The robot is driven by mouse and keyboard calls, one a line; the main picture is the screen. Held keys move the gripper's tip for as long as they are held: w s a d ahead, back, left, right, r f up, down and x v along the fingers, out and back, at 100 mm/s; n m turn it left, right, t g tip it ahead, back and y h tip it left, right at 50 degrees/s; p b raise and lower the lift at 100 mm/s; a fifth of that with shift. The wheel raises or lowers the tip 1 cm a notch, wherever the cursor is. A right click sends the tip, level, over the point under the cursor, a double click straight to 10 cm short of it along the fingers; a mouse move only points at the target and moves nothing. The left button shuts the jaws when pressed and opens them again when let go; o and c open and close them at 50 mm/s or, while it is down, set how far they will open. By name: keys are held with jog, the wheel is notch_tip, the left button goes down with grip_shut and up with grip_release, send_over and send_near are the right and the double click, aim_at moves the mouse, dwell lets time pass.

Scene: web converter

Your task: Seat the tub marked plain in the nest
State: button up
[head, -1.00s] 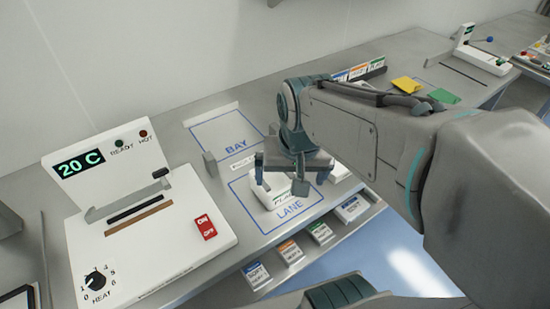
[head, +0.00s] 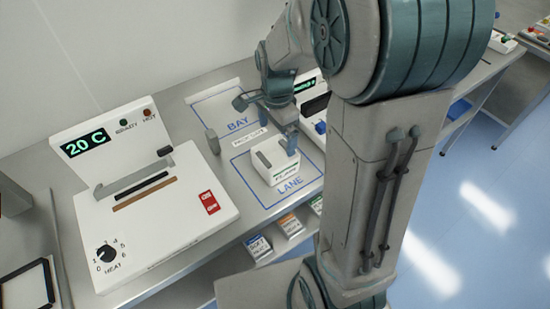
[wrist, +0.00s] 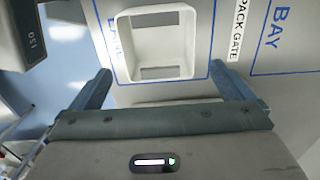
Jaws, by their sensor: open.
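A white open tub (head: 285,177) stands upright inside the blue LANE outline; the print on its front label is too small to read surely. In the wrist view the tub's rim (wrist: 122,45) shows from above, just ahead of the fingers. My gripper (head: 265,122) is open and empty, pointing down above the tub's far side. In the wrist view my gripper (wrist: 160,72) has its two fingers spread wider than the tub, nothing between them at the tips. I cannot make out which part is the nest.
A white heat unit (head: 148,225) reading 20 C, with a dial and red switch, stands left. The BAY outline (head: 225,108) is empty, with a small grey post (head: 213,141) by it. Another display unit (head: 308,90) is partly behind my arm. Labelled boxes (head: 258,246) sit below.

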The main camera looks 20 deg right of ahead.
jog(key=p, duration=0.1)
send_over(275, 167)
jog(key=shift+f, duration=3.75)
jog(key=c, duration=0.8)
jog(key=shift+r, duration=0.15)
